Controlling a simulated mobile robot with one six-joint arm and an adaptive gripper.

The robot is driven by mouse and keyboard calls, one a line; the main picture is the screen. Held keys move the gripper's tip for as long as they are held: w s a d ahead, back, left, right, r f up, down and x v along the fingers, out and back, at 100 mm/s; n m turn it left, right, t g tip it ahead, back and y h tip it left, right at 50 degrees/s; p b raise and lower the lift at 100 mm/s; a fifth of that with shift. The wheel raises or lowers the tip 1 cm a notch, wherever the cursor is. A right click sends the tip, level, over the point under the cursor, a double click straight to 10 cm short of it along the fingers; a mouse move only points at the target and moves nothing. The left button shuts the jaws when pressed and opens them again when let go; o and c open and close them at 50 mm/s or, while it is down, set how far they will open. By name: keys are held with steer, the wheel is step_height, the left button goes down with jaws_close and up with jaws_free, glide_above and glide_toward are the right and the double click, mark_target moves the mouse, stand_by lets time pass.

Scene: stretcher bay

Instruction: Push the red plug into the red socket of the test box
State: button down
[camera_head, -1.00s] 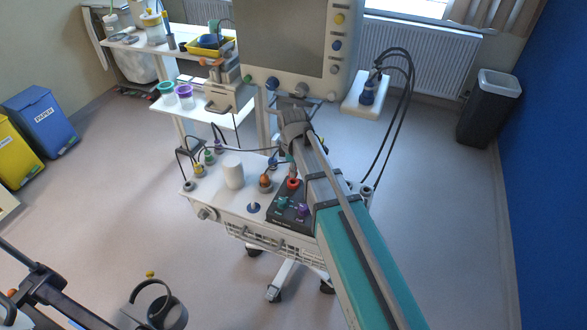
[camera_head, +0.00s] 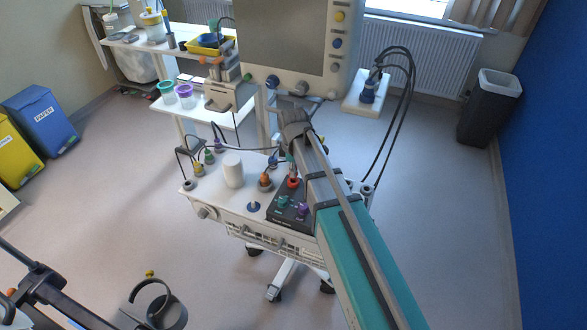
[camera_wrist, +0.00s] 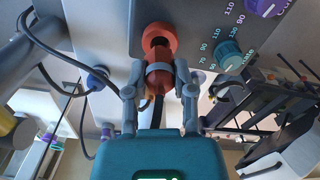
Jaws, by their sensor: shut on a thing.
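The dark test box (camera_head: 278,214) sits on the white trolley top at its front right. Its red socket (camera_head: 293,182) shows at the box's back edge. In the wrist view the red socket (camera_wrist: 161,37) is a red ring with a dark hole at top centre. My gripper (camera_wrist: 160,84) is shut on the red plug (camera_wrist: 161,78), one finger on each side. The plug's front end overlaps the lower rim of the socket in that view; the dark hole still shows above it. I cannot tell whether they touch. In the head view my arm hides the plug.
The box also carries a teal knob (camera_head: 283,202) and a purple knob (camera_head: 303,210). A white cylinder (camera_head: 233,170) and an orange-topped post (camera_head: 265,182) stand left of the box. A monitor (camera_head: 285,45) stands behind. Black cables hang at right.

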steer(key=shift+f+b, duration=1.1)
steer(key=shift+f, duration=0.05)
steer(key=shift+c, duration=1.9)
jaws_free()
steer(key=shift+r, duration=0.2)
